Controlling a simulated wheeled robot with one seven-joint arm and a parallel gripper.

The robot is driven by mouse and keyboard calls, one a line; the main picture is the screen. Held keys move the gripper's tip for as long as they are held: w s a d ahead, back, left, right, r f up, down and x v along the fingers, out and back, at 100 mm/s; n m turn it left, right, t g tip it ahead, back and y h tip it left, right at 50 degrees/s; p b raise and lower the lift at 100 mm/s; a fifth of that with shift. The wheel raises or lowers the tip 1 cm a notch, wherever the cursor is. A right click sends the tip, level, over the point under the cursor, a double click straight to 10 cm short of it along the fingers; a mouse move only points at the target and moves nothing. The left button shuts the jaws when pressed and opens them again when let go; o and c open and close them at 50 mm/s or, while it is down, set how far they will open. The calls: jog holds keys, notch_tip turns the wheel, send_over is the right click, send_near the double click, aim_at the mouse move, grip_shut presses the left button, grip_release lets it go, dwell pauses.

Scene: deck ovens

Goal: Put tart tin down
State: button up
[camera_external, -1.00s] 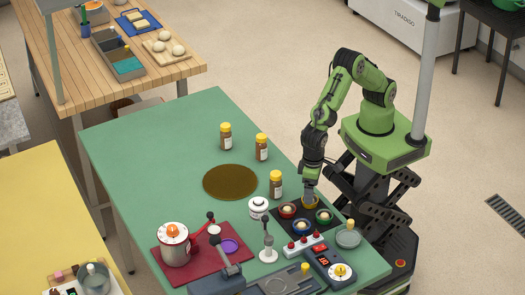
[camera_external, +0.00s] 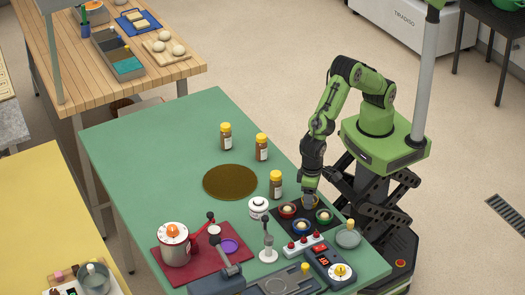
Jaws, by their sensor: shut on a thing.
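My gripper (camera_external: 309,198) points down at the far corner of a black tray (camera_external: 284,231) on the green table (camera_external: 130,155). It is shut on a yellow tart tin (camera_external: 314,204), which is mostly hidden by the fingers. I cannot tell whether the tin touches the tray. A red tin (camera_external: 287,212), a blue tin (camera_external: 302,228) and a green tin (camera_external: 323,217) sit on the tray close by, each with something pale inside.
A yellow-capped jar (camera_external: 276,184) and a white pot (camera_external: 258,208) stand left of the tray. The table's far left is clear.

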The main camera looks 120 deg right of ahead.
notch_tip(320, 180, up, 10)
jog(key=p, duration=0.2)
jog(key=d+r+n, duration=0.3)
jog(key=d+r, duration=0.1)
jog(key=d, duration=0.8)
jog(key=d+r+n, duration=0.2)
jog(key=d+r, duration=0.1)
jog(key=d, duration=0.9)
jog(key=w+a+f+n+b, duration=0.1)
jog(key=a+f+n+b, duration=0.2)
jog(key=a, duration=0.8)
jog(key=a+f+n+b, duration=0.1)
jog(key=a+f+b, duration=0.25)
jog(key=a, duration=0.75)
jog(key=f+b, duration=0.1)
jog(key=f, duration=0.4)
jog(key=f+b, duration=0.1)
jog(key=f, duration=0.4)
jog(key=shift+w+a+f, duration=0.2)
jog(key=shift+f, duration=0.05)
jog(key=shift+r, duration=0.1)
